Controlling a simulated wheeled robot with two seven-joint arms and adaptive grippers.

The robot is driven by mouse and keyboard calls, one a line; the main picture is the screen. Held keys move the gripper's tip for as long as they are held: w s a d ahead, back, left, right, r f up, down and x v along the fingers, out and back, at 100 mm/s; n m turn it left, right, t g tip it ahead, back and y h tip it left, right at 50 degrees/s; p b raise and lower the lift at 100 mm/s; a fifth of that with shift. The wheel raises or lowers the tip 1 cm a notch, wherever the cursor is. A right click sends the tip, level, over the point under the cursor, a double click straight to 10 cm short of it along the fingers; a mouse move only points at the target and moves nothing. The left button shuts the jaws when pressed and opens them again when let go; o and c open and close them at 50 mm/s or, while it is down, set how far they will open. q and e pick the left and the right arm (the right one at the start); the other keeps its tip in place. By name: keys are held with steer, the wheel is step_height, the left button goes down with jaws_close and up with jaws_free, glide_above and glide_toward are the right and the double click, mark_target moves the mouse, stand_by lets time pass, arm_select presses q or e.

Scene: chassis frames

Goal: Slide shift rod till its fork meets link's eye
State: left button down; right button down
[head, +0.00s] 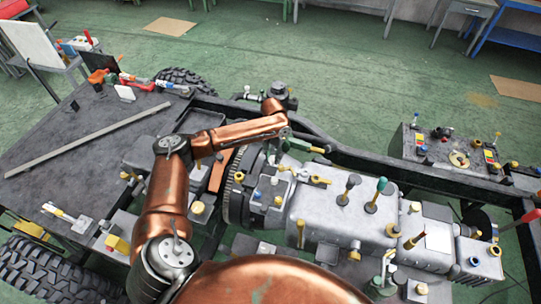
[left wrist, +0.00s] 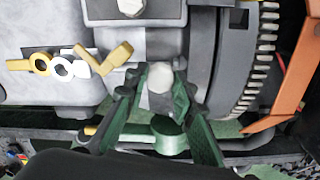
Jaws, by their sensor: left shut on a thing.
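My left gripper (head: 287,146) hangs over the grey gearbox housing, just right of the toothed flywheel. In the left wrist view its dark green fingers (left wrist: 160,84) are shut on a pale grey knob (left wrist: 159,77), which looks like the shift rod's grip. Left of it are a bent yellow piece (left wrist: 105,66) and a white, open-looking fork (left wrist: 64,68). A yellow link with a round eye (left wrist: 40,65) lies just beyond the fork. Fork and eye look side by side; I cannot tell whether they touch. The fingers hide part of the rod. My right gripper is not in view.
The flywheel (left wrist: 250,60) stands close to the gripper, with an orange bracket (left wrist: 278,105) beyond it. Levers with black and green knobs (head: 381,184) rise from the gearbox (head: 330,218). A tray of small parts (head: 437,165) sits at the right.

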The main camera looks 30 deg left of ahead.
arm_select(q)
steer(key=d+p, duration=0.2)
steer(key=d, duration=0.1)
steer(key=w+d, duration=0.1)
steer(key=shift+d+r+p, duration=0.15)
steer(key=shift+r+p, duration=0.1)
steer(key=shift+p, duration=0.15)
steer(key=shift+w+d+f, duration=0.15)
steer(key=shift+d, duration=0.25)
steer(key=c, duration=1.9)
jaws_free()
step_height(320, 180, up, 12)
